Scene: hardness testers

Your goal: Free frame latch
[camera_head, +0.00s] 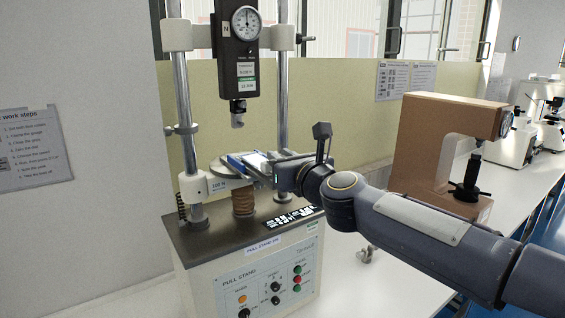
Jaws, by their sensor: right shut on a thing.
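The pull stand (255,258) is a grey cabinet with two steel columns and a dial gauge (246,23) on a dark block between them. A small hook fitting (238,112) hangs under the gauge. My right gripper (268,172) reaches in from the right, low between the columns, and is shut on a small flat blue-and-white piece (240,161). This piece is over the round metal plate (217,180); I cannot tell whether they touch. My fingers hide part of it, and no latch can be made out clearly. My left gripper is not in view.
The right column stands close behind my gripper. A white clamp block (194,187) sits on the left column. A brown tester (425,150) stands behind my right forearm, with microscopes (515,140) farther right. A small metal part (367,256) lies on the white bench.

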